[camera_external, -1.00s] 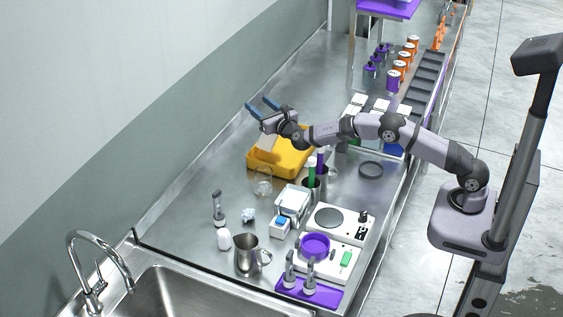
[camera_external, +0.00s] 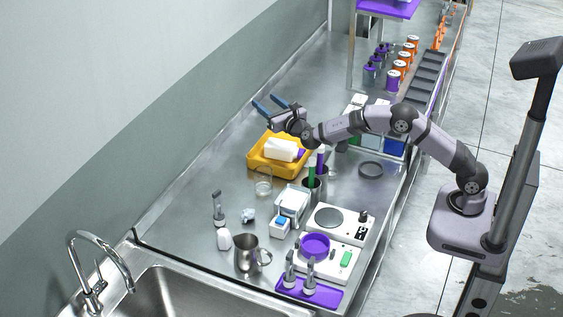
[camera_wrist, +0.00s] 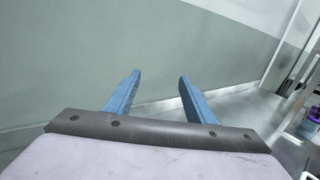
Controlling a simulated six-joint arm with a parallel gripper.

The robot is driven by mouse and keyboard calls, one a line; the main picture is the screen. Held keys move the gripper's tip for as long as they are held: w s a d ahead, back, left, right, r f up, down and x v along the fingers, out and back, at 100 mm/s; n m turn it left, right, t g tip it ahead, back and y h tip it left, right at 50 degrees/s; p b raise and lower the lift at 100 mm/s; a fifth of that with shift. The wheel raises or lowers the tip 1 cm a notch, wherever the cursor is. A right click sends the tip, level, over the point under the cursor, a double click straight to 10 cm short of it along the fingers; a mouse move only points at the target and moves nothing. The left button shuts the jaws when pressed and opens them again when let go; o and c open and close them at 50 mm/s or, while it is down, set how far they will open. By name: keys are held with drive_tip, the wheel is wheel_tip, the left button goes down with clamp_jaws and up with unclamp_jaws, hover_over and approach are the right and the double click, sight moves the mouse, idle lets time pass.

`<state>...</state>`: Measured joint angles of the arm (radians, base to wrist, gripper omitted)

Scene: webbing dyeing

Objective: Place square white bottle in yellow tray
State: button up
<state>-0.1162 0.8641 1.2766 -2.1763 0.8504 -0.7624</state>
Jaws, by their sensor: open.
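A white blocky object (camera_external: 281,149), which looks like the square white bottle, lies on its side in the yellow tray (camera_external: 254,165). Its finer details are too small to tell. A small purple item (camera_external: 301,153) shows beside it in the tray. My gripper (camera_external: 268,102) is above and behind the tray, apart from the white object, with its blue fingers pointing up and left toward the wall. In the wrist view my gripper (camera_wrist: 159,78) has its fingers spread with nothing between them; the tray and white object are out of that view.
A clear glass beaker (camera_external: 263,182) stands in front of the tray. A holder (camera_external: 313,188) with green and purple-topped items is to its right. A small white bottle (camera_external: 224,239) and a metal jug (camera_external: 248,255) stand near the sink (camera_external: 190,295). The counter left of the tray is clear.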

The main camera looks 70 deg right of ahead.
drive_tip(key=shift+r+b, duration=0.3)
drive_tip(key=shift+r, duration=2)
drive_tip(key=s+d+f+m+g+y+p, duration=0.1)
drive_tip(key=s+d+m+g+p, duration=0.2)
drive_tip(key=s+m, duration=0.9)
drive_tip(key=s+d+f+m+g+y+p, duration=0.15)
drive_tip(key=s+m+g+p, duration=0.35)
drive_tip(key=s+m, duration=0.65)
drive_tip(key=s+a+f+m+g+y+b, duration=0.1)
drive_tip(key=s+a+f+m+g+y, duration=0.1)
drive_tip(key=s+f, duration=0.4)
drive_tip(key=s+a+f+m+g+y+b, duration=0.1)
drive_tip(key=s+a+f, duration=0.4)
drive_tip(key=s, duration=0.7)
drive_tip(key=s+a+f+m+g+y+b, duration=0.1)
drive_tip(key=s+a+f+m+g+y, duration=0.2)
drive_tip(key=s+f, duration=0.3)
drive_tip(key=s+a+g, duration=0.1)
drive_tip(key=s, duration=0.3)
drive_tip(key=shift+a+f+y+b, duration=0.25)
drive_tip(key=shift+f+y+b, duration=0.05)
drive_tip(key=shift+f+y, duration=0.1)
